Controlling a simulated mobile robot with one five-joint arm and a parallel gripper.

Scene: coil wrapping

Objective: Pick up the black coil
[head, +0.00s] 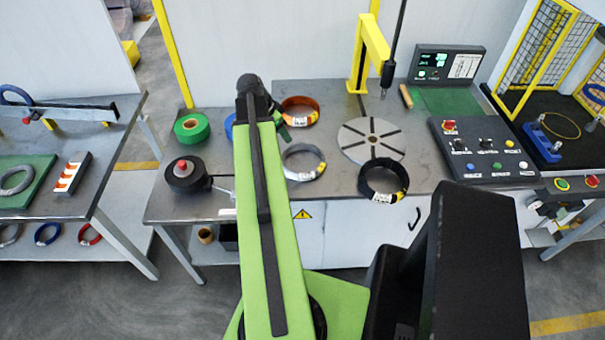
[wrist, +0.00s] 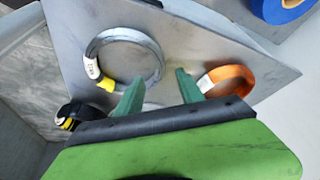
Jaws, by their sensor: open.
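The black coil (head: 364,185) lies at the front edge of the grey workbench, just in front of the slotted round plate, with a white label and yellow tape on it. In the wrist view the black coil (wrist: 80,111) shows only in part at the lower left, partly hidden by my gripper's body. My gripper (wrist: 160,88) is open, with two green fingers apart and nothing between them. It is over the bench between the grey coil and the orange coil, away from the black coil. In the head view my arm mostly hides it.
The grey coil (head: 303,177) lies left of the black coil, and the orange coil (head: 299,124) behind it. The slotted plate (head: 355,147) and yellow post (head: 362,80) stand behind the black coil. A control panel (head: 484,172) is to its right.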

